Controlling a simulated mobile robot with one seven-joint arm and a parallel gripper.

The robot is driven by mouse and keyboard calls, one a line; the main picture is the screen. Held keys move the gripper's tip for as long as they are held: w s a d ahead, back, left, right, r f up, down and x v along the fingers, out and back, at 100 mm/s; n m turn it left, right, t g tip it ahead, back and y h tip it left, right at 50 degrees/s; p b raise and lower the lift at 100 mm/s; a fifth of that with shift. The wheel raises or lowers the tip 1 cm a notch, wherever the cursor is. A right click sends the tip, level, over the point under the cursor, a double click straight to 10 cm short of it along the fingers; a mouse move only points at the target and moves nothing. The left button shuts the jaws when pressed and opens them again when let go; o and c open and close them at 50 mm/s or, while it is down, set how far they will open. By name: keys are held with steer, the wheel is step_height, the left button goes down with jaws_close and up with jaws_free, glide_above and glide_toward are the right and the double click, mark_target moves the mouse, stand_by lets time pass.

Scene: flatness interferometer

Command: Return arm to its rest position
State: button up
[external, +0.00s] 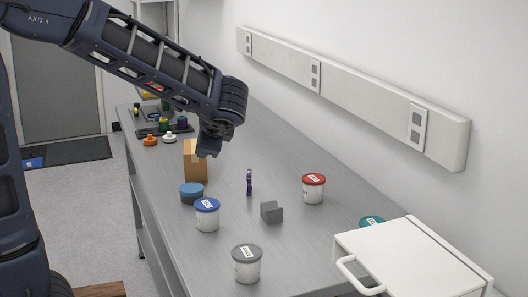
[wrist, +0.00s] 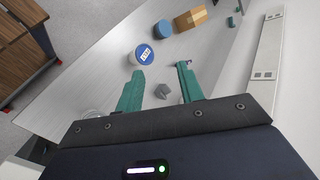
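My arm reaches over the bench from the left in the external view.
A white lidded case (external: 410,262) stands front right. A socket rail (external: 350,85) lines the wall.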

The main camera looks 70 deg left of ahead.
steer(key=s+d+n+t+h, duration=0.2)
steer(key=s+d+h, duration=0.3)
steer(key=d, duration=0.9)
steer(key=s+d+n+t+h, duration=0.2)
steer(key=s+d+h, duration=0.3)
steer(key=s+d, duration=0.6)
steer(key=d, duration=0.4)
steer(key=shift+r+t, duration=0.3)
steer(key=shift+o, duration=0.4)
stand_by(0.6)
